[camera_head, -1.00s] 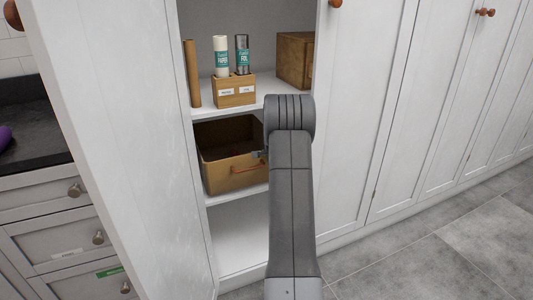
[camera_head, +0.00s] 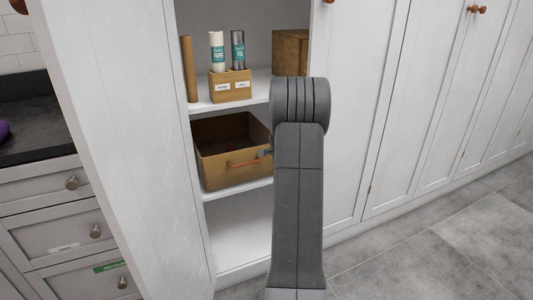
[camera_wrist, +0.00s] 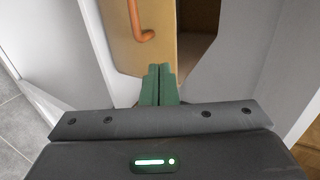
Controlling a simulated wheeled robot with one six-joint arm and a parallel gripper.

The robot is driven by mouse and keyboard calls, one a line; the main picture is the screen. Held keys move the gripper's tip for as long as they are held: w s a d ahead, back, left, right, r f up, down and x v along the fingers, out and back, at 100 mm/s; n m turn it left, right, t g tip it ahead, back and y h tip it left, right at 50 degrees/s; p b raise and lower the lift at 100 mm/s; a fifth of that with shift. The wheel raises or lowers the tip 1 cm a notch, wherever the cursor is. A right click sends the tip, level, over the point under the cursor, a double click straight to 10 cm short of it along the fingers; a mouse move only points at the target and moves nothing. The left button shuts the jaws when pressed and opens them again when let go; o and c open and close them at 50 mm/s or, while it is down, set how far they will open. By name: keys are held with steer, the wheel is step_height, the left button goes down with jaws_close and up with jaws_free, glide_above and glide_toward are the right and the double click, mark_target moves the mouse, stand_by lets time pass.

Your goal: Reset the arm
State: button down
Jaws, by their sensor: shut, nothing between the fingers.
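My gripper (camera_wrist: 160,85) shows in the wrist view with its two green fingers together and nothing between them. In the head view it is mostly hidden behind my grey arm. In the wrist view the fingers are in front of a yellow-brown box (camera_wrist: 165,50) with an orange handle (camera_wrist: 138,20); I cannot tell whether they touch it. In the head view this box (camera_head: 225,174) stands on the middle shelf of the open cabinet, its handle (camera_head: 243,162) on the front. My arm reaches forward toward the cabinet.
The open cabinet door (camera_head: 110,130) stands to the left of my arm, and closed white doors (camera_head: 440,110) run to the right. The upper shelf holds a wooden holder (camera_head: 230,86) with two labelled rolls, a brown tube (camera_head: 189,70) and a wooden box (camera_head: 290,52). Grey floor (camera_head: 440,250) is clear at right.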

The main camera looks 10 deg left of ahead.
steer(key=shift+v, duration=2.1)
steer(key=shift+f, duration=0.1)
